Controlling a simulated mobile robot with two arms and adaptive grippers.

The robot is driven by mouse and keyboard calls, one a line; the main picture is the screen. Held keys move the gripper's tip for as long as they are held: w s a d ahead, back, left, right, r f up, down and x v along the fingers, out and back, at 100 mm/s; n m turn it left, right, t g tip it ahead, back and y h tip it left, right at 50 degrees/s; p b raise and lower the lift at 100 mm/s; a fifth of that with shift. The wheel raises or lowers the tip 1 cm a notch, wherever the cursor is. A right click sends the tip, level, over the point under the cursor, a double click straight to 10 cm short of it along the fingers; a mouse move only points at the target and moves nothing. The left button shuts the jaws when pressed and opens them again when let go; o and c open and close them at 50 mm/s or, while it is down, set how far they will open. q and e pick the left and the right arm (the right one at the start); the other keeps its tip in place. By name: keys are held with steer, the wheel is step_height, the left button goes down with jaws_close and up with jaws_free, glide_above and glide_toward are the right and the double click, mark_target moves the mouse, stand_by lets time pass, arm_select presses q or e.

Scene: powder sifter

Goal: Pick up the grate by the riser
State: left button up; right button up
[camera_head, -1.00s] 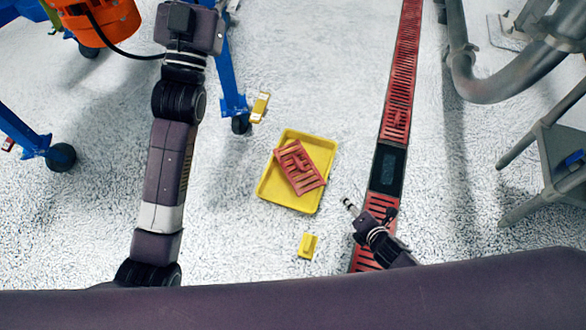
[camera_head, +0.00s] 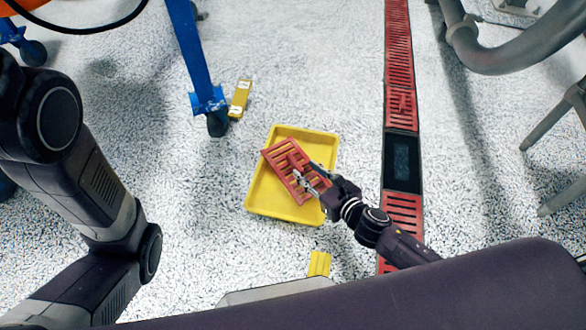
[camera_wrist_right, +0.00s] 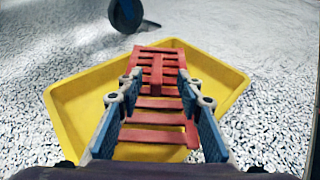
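The red slotted grate (camera_head: 277,157) lies tilted in the yellow tray (camera_head: 265,199), its far left corner at the tray's rim. Its raised red riser (camera_wrist_right: 156,72) stands up near the far end in the right wrist view, where the grate's bars (camera_wrist_right: 158,118) run toward me. My right gripper (camera_head: 307,173) is over the grate in the head view. It is open, and its two blue-padded fingers (camera_wrist_right: 159,84) point at the riser, one to each side. I cannot tell whether they touch anything. My left arm shows at the left, but its gripper is out of view.
A red grated floor channel (camera_head: 399,60) with a dark gap (camera_head: 403,162) runs along the right. A blue wheeled leg (camera_head: 205,98) and a yellow block (camera_head: 240,98) stand beyond the tray. Another yellow piece (camera_head: 319,264) lies nearer. Grey pipes (camera_head: 500,60) are at the right.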

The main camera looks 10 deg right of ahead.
mark_target(297, 164)
steer(key=shift+b+x, duration=0.35)
steer(key=shift+x, duration=0.55)
steer(key=b+x, duration=0.3)
steer(key=x, duration=0.1)
steer(key=shift+a+f+b, duration=0.25)
steer(key=shift+f+b, duration=0.05)
steer(key=shift+b, duration=0.05)
steer(key=shift+w+a, duration=0.2)
steer(key=shift+w, duration=0.1)
steer(key=shift+c, duration=0.7)
jaws_close()
steer(key=shift+r, duration=0.1)
